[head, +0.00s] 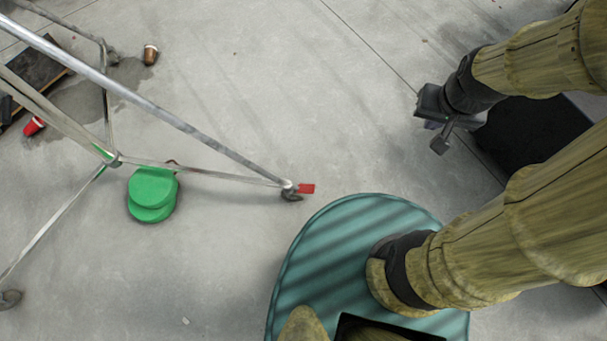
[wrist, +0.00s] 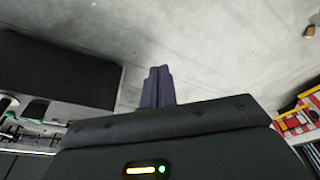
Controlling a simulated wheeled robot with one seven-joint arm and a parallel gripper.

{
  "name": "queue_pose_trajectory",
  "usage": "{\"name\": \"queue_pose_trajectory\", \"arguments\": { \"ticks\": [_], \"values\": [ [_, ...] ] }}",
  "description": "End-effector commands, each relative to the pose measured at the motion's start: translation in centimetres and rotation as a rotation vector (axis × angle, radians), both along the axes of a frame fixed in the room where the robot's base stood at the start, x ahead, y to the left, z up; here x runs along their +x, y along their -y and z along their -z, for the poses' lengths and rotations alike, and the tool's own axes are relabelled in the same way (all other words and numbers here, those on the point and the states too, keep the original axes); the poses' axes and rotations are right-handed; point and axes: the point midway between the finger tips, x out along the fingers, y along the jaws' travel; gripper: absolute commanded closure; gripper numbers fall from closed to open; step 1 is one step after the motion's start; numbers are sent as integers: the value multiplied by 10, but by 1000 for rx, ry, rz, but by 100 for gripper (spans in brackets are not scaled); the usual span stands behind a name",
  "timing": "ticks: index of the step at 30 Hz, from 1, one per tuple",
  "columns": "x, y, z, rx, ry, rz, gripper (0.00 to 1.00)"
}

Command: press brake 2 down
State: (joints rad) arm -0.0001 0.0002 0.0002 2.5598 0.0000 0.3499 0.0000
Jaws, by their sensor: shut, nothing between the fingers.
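A red brake tab (head: 306,188) sticks out to the right of a caster (head: 291,193) at the end of a metal stand leg, in the middle of the head view. I cannot tell its number or whether it is up or down. My gripper (head: 439,146) hangs in the upper right of the head view, well to the right of the tab and apart from it. In the wrist view its fingers (wrist: 158,86) are shut together and empty, over grey floor. The brake is not in the wrist view.
The stand has another caster (head: 10,298) at the left edge. A green round object (head: 152,194) sits by its legs. A red cup (head: 34,126) and a brown cup (head: 151,54) lie at upper left. Open floor (head: 350,130) separates my gripper and the tab.

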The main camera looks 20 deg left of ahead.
Motion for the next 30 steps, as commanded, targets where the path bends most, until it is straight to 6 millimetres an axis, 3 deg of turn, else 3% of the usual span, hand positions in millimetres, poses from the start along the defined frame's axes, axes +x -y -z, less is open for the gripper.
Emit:
{"name": "queue_pose_trajectory", "arguments": {
  "ticks": [13, 17, 23, 30],
  "values": [
    [0, 0, 0, 0, 0, 0, 100],
    [3, 0, 9, -7, 0, -15, 100],
    [25, -5, 62, -55, 1, -137, 100],
    [67, -19, 161, -122, 14, -394, 100]
  ]
}}
